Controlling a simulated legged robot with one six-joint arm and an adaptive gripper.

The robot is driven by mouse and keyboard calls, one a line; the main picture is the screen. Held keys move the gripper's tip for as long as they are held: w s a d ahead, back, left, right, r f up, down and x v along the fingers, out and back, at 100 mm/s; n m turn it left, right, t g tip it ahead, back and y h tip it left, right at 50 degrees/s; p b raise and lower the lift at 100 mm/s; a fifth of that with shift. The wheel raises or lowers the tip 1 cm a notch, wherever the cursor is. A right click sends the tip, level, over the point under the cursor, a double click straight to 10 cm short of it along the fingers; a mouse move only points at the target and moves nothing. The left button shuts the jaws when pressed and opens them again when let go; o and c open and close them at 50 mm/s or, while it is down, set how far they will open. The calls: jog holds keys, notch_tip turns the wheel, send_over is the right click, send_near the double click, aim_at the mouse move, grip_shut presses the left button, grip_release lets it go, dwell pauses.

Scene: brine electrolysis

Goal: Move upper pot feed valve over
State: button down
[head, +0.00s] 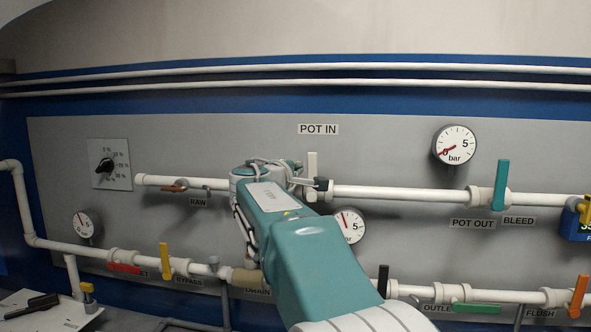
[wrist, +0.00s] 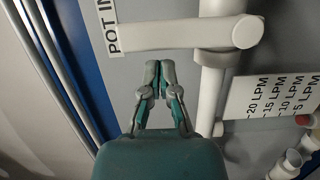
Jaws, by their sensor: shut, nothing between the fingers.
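The valve under the POT IN label is the white upright lever (head: 312,165) on the upper pipe in the head view. In the wrist view the white lever (wrist: 180,35) runs across the top, from its round hub on the pipe to the POT IN label. My gripper (wrist: 160,68) is shut and empty. Its tips point at the lever's long side, with a small gap visible in the picture; contact cannot be told for sure. In the head view my gripper (head: 300,178) is just left of the lever, and my arm hides the pipe there.
The POT IN label (head: 318,129) is above the lever. A teal lever (head: 501,185) and a pressure gauge (head: 455,145) are to the right. A small gauge (head: 349,226) is beside my arm. The lower pipe carries several coloured levers, such as a yellow one (head: 164,261).

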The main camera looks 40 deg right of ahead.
aim_at(314, 165)
jog(key=shift+s+d+m, duration=0.2)
jog(key=shift+d+m, duration=0.1)
jog(key=shift+d, duration=0.1)
jog(key=shift+s+r+m+y, duration=0.15)
jog(key=shift+m+y, duration=0.15)
jog(key=shift+s+d+r+m+y, duration=0.15)
jog(key=shift+s+d+m, duration=0.3)
jog(key=shift+m, duration=0.3)
jog(key=shift+s+d+m+y, duration=0.15)
jog(key=shift+s+d+m, duration=0.2)
jog(key=shift+m, duration=0.4)
jog(key=shift+s+d+f+m+t+y, duration=0.35)
jog(key=shift+s+d+f+m+y, duration=0.4)
jog(key=shift+m, duration=1.1)
jog(key=shift+s+d+f+m+t+y, duration=0.45)
jog(key=shift+s+d+f+m, duration=0.5)
jog(key=shift+m, duration=0.85)
jog(key=shift+s+d+f+m+t+y, duration=0.3)
jog(key=shift+s+d+f+m+y, duration=0.5)
jog(key=shift+m, duration=1.05)
jog(key=shift+s+a+f, duration=0.1)
jog(key=shift+s+a, duration=0.1)
jog(key=shift+s, duration=0.1)
